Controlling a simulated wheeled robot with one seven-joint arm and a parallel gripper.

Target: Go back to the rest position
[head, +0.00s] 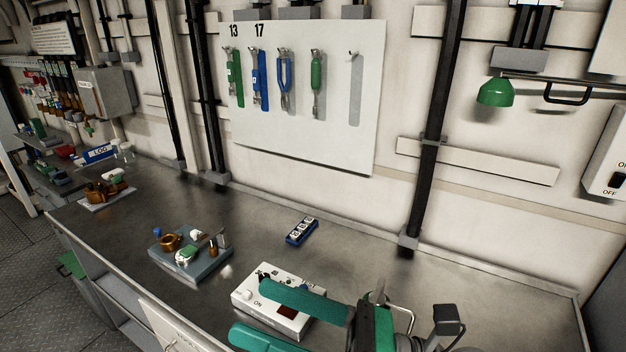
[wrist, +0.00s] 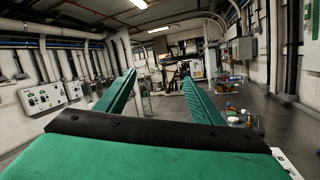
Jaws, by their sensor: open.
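My gripper (head: 248,312) is at the bottom of the head view, above the front part of the grey bench. Its two green fingers are spread apart and point left, with nothing seen between them. In the head view one finger overlaps a white box with a display and an ON label (head: 248,292); I cannot tell the height between them. In the wrist view my gripper (wrist: 158,80) is open and faces down the length of the room, clear of any object.
The bench top (head: 365,270) is bare at right. A blue block with white dials (head: 301,231) and a grey tray (head: 206,270) with small parts lie on it. A white tool board (head: 350,130) with hanging tools is on the wall. A green lamp (head: 495,92) hangs at right.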

